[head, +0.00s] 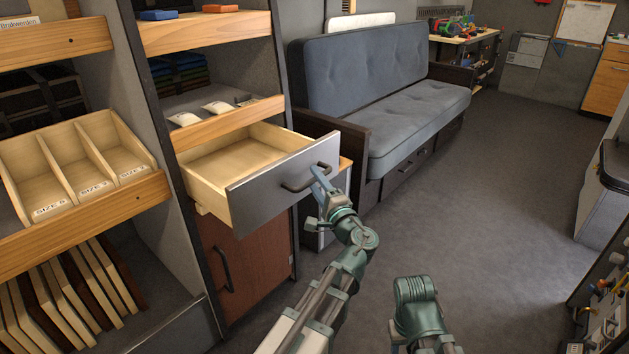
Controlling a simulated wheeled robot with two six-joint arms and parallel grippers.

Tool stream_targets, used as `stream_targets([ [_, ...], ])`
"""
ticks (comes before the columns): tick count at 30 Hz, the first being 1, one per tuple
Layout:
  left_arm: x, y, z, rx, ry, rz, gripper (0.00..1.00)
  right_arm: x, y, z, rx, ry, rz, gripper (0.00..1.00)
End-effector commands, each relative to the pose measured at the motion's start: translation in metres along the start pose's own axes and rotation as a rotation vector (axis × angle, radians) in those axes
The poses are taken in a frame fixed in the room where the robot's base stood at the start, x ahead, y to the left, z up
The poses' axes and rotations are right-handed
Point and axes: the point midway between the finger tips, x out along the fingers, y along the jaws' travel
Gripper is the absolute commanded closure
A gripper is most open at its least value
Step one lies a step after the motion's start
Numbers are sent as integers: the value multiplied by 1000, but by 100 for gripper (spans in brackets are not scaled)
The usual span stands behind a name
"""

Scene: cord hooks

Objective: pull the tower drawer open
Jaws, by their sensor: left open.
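The tower drawer (266,196) has a grey front and a pale wooden box, and it stands pulled out from the shelf tower. The inside that shows is empty. Its dark bar handle (296,186) is on the right part of the front. My left gripper (318,178) is at the right end of the handle, with its jaws open. I cannot tell whether a finger touches the handle. My right arm shows at the bottom, but its gripper is not in view.
Below the drawer is a brown cabinet door (245,262) with a dark handle. A grey sofa (385,95) stands behind to the right. A divided wooden tray (85,165) sits on the left shelf. The grey floor (490,210) on the right is clear.

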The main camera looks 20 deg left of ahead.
Motion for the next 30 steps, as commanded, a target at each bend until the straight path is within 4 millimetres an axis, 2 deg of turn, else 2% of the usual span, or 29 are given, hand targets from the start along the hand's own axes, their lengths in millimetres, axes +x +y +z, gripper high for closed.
stream_targets([
  [6,-38,2,1,-1,5,1,50,8,-1,-1,-1,0,-1,50],
  [12,-62,1,0,0,3,0,50,12,-2,-1,-2,1,-1,50],
  [17,-68,1,0,0,1,1,50,12,-2,-1,-3,1,-2,50],
  [26,-68,1,1,-1,-1,4,50,12,-2,-1,-3,1,-2,50],
  [29,-65,12,8,-22,-23,49,50,12,-2,-1,-3,1,-2,50],
  [30,-63,21,14,-40,-42,88,50,12,-2,-1,-3,1,-2,50],
])
